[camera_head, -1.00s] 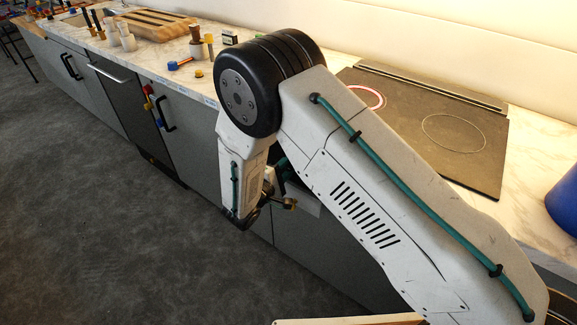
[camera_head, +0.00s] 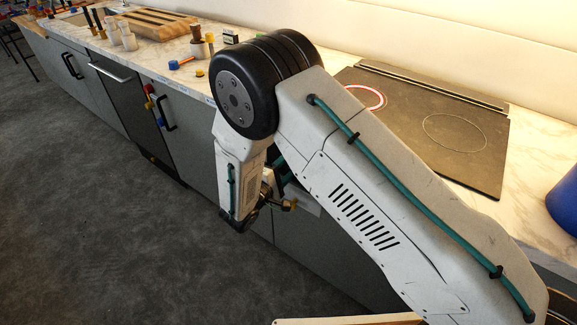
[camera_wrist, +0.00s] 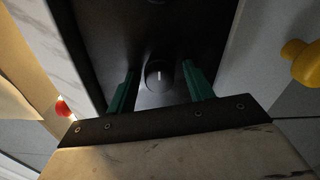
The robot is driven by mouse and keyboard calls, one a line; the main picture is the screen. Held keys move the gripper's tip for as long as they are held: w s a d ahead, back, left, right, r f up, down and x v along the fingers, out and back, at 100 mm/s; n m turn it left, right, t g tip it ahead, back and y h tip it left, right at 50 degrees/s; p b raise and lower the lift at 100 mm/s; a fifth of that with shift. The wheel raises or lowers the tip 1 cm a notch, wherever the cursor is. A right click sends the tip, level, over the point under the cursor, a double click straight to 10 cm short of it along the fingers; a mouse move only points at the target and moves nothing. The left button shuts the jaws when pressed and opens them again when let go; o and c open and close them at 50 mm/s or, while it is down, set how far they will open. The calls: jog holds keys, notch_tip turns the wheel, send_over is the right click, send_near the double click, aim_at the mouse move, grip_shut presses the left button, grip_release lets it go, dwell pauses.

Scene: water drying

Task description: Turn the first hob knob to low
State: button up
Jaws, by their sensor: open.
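A round black knob (camera_wrist: 159,76) with a short white line shows in the wrist view, on a dark panel (camera_wrist: 105,35). The white line points roughly up and down in that picture. My gripper (camera_wrist: 160,67) is open, with one green finger on each side of the knob. Gaps show between the fingers and the knob, and I see no contact. In the head view my arm hides the knob and its panel. The black hob (camera_head: 395,118) lies on the counter behind my arm, with one ring marked red and white.
Part of another dark round shape shows at the wrist view's top edge. A yellow knob-like piece (camera_wrist: 304,62) stands at the right, a red one (camera_wrist: 62,107) at the left. The marble counter (camera_head: 541,135) holds a blue container (camera_head: 565,203). Grey floor (camera_head: 90,220) is clear at left.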

jog(key=v, duration=0.7)
dwell(0.4)
jog(key=s+d+r+m+g+h, duration=0.1)
jog(key=s+d+r+m+g, duration=0.1)
jog(key=s+d+r+g, duration=0.5)
jog(key=s+d+r+m+g, duration=0.1)
jog(key=s+d+r+g, duration=0.35)
jog(key=d+g, duration=0.35)
jog(key=s+d+r+m+t+y, duration=0.1)
jog(key=s+d+r+m+y, duration=0.4)
jog(key=s+r, duration=0.4)
jog(key=s+d+r+m+t+y, duration=0.1)
jog(key=s+d+r+m+y, duration=0.4)
jog(key=s+d+r+y, duration=0.2)
jog(key=shift+s+d+r, duration=0.95)
jog(key=shift+d+r, duration=0.45)
jog(key=shift+r, duration=0.35)
